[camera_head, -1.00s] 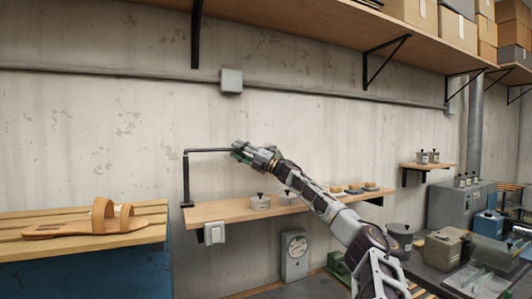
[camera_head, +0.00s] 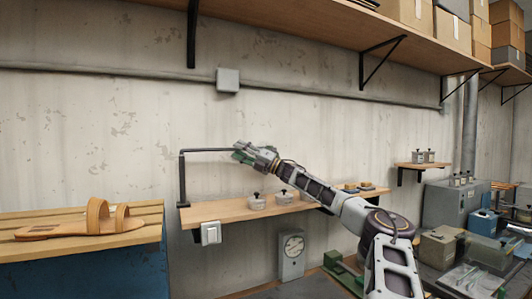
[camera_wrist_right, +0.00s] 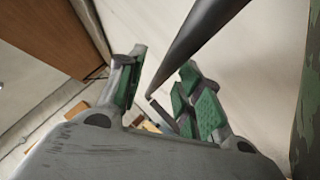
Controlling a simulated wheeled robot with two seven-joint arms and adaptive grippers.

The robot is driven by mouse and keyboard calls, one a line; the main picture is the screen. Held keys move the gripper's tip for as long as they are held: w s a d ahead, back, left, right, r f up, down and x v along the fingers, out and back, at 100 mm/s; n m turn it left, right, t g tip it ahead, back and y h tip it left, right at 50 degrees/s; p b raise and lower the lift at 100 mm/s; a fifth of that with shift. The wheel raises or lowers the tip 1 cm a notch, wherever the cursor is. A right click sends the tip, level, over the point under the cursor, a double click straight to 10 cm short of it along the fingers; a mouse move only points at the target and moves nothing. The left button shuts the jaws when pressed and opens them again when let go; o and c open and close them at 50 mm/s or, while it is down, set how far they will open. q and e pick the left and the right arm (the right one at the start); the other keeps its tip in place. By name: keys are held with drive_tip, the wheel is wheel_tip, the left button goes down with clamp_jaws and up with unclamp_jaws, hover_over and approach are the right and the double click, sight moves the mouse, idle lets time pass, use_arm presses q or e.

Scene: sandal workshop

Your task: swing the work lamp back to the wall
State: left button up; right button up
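The work lamp's black arm (camera_head: 207,150) rises from the left end of the wall shelf and runs level to the right, to my right gripper (camera_head: 239,149). In the right wrist view the dark bar (camera_wrist_right: 205,35) passes between the green-padded fingers of the right gripper (camera_wrist_right: 160,88). The fingers stand apart, with a gap beside the bar; I see no firm grip. A worn dark green surface (camera_wrist_right: 308,100), possibly the lamp's shade, fills the right edge of that view. The lamp head is mostly hidden by the gripper in the head view. My left gripper is out of view.
The wall shelf (camera_head: 228,209) carries small lidded pots (camera_head: 257,202). A sandal (camera_head: 90,224) lies on a slatted bench (camera_head: 30,250) at left. A high shelf (camera_head: 290,15) with boxes runs above. Bare wall lies behind the lamp.

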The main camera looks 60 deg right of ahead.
drive_tip(key=s+d, duration=0.3)
drive_tip(key=s, duration=0.7)
idle(0.8)
drive_tip(key=shift+a, duration=0.15)
idle(0.6)
